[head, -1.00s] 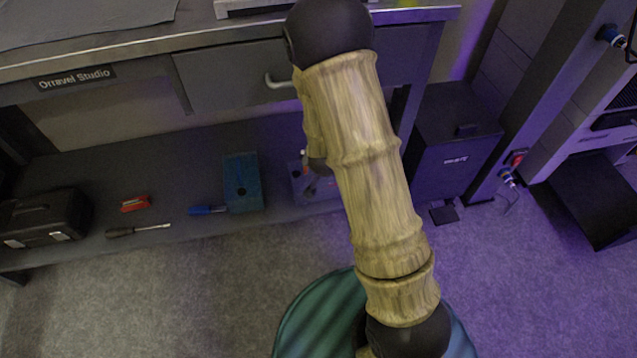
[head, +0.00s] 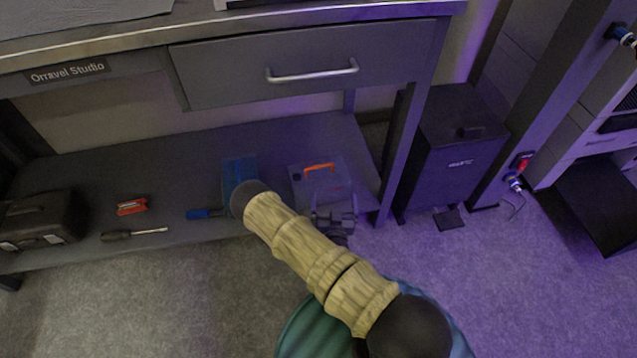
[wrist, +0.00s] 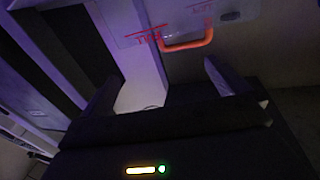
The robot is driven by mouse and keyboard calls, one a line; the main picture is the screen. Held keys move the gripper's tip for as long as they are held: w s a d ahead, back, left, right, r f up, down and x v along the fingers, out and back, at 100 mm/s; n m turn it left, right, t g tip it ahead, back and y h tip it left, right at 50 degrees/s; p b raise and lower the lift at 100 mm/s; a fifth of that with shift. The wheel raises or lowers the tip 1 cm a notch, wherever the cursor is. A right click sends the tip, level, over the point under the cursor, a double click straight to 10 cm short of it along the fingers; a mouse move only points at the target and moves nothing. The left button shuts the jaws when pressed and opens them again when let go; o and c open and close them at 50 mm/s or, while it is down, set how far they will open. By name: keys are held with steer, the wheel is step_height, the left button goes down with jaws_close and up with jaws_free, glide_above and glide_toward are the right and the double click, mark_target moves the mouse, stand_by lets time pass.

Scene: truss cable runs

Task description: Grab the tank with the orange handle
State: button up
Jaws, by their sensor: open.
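The tank (head: 325,178) sits on the lower shelf of the workbench, below the drawer, with an orange handle (head: 320,167) on its top. In the wrist view the tank's pale top (wrist: 130,15) carries red lettering, and the orange handle (wrist: 187,41) stands beside it. My gripper (head: 335,215) is in front of the tank and hides its lower front in the head view. In the wrist view the two fingers of my gripper (wrist: 160,88) are spread apart with nothing between them, and the handle lies beyond them.
The shelf (head: 170,165) also holds a black toolbox (head: 42,220), a red tool (head: 132,206), a screwdriver (head: 135,233), a blue-handled tool (head: 205,213) and a blue block (head: 240,172). A bench leg (head: 403,150) and a dark bin (head: 455,150) stand right of the tank. The drawer (head: 300,68) overhangs it.

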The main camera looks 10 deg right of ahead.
steer(key=s+n+y, duration=0.1)
steer(key=s+a+f+n+t+y, duration=0.1)
steer(key=s+n+t+y, duration=0.1)
steer(key=y, duration=0.1)
steer(key=shift+s+a+f, duration=0.2)
steer(key=shift+s, duration=0.2)
steer(key=b, duration=0.7)
glide_toward(319, 166)
steer(key=w, duration=0.5)
steer(key=shift+w+d, duration=0.1)
steer(key=shift+d, duration=0.1)
steer(key=w, duration=0.1)
steer(key=w+b, duration=0.1)
steer(key=w, duration=0.1)
steer(key=w+b, duration=0.1)
steer(key=w, duration=0.1)
steer(key=shift+a+r, duration=0.15)
steer(key=shift+r, duration=0.25)
